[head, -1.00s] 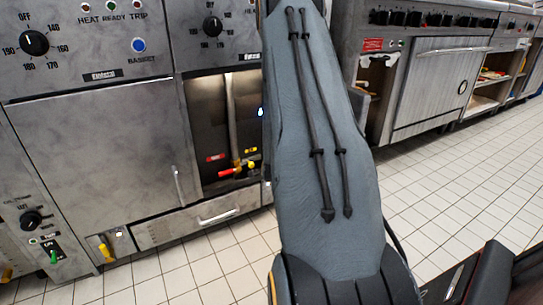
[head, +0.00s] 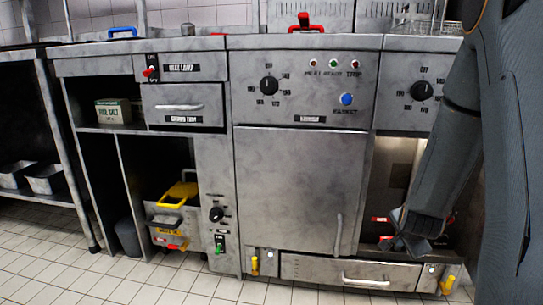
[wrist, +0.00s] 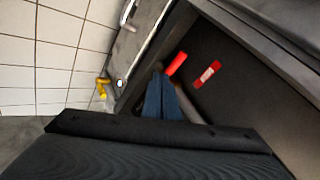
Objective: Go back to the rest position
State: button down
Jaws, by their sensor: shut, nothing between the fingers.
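My gripper (head: 390,243) hangs low at the open cabinet bay right of the fryer's big door (head: 288,188) in the head view. My grey arm comes down to it from the upper right. In the wrist view the two bluish fingers (wrist: 160,95) lie together, with nothing seen between them. They point into the dark bay, near a red-handled valve (wrist: 176,64) and a red label (wrist: 207,74). I cannot tell whether the fingers touch anything there.
A drawer (head: 350,272) with a bar handle sits below the door, between yellow valve handles (head: 255,265) (head: 447,284). A box (head: 113,111) lies on a shelf. Tiled floor (head: 60,280) is free in front.

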jog(key=s+a+r+n+g+y, duration=0.2)
jog(key=s+a+r+n, duration=0.2)
jog(key=s+a+n, duration=0.65)
jog(key=s+a+r+n+g+y, duration=0.3)
jog(key=s+a+n, duration=0.4)
jog(key=a, duration=0.7)
jog(key=s+a+r+n+g+p, duration=0.2)
jog(key=s+a+r+n+p, duration=0.65)
jog(key=s+a+r, duration=1.2)
jog(key=d+r+m+p, duration=0.3)
jog(key=d+r+p, duration=0.4)
jog(key=p, duration=0.6)
jog(key=d+r+m+p, duration=0.3)
jog(key=d+r+p, duration=0.3)
jog(key=r+p, duration=0.5)
jog(key=w+d+r+m+h+p, duration=0.1)
jog(key=d+r+m+p, duration=0.2)
jog(key=d+r+p, duration=0.4)
notch_tip(320, 180, up, 3)
jog(key=p, duration=0.9)
jog(key=shift+d+m, duration=0.35)
jog(key=shift+m, duration=0.05)
